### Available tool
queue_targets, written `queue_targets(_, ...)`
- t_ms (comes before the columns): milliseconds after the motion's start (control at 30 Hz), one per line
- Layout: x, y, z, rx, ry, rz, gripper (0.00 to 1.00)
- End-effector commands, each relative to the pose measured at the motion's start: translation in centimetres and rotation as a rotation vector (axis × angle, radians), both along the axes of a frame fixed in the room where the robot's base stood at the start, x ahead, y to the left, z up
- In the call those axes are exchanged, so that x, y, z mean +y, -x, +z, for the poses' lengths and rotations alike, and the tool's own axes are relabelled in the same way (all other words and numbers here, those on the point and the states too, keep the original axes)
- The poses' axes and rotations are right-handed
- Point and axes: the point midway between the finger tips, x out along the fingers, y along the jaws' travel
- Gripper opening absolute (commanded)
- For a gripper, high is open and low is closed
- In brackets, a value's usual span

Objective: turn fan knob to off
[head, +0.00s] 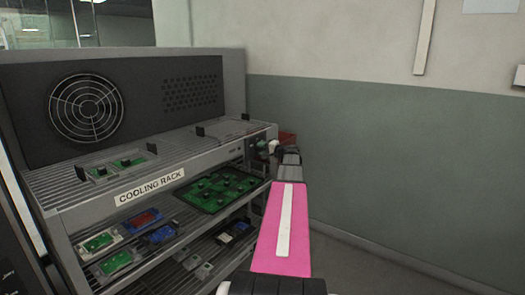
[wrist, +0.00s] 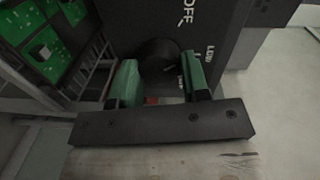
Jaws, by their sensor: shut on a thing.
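The fan knob (wrist: 157,53) is round and black on a dark panel in the wrist view. Its white OFF label (wrist: 187,20) is at the upper right and its LOW label (wrist: 210,53) to the right; another label below is partly hidden and unreadable. The knob's pointer direction is too small to tell. My gripper (wrist: 160,70) has its green fingers on either side of the knob, shut on it. In the head view my gripper (head: 268,148) is at the right end of the cooling rack (head: 262,128), and the knob is hidden there.
The fan grille (head: 86,107) is in the rack's back panel. Circuit boards lie on the shelves, including a large green board (head: 218,188). A red object (head: 287,138) shows behind my gripper. A grey-green wall (head: 400,150) stands at right, with open floor below it.

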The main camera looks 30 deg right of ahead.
Motion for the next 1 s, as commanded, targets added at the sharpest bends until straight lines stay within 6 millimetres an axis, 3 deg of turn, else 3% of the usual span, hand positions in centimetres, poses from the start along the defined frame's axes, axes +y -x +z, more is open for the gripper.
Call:
queue_targets(500, 0.17, 0.12, -0.11, -0.144, 0.355, 0.003, 0.19)
queue_targets(1000, 0.17, 0.12, -0.13, -0.180, 0.447, 0.002, 0.19)
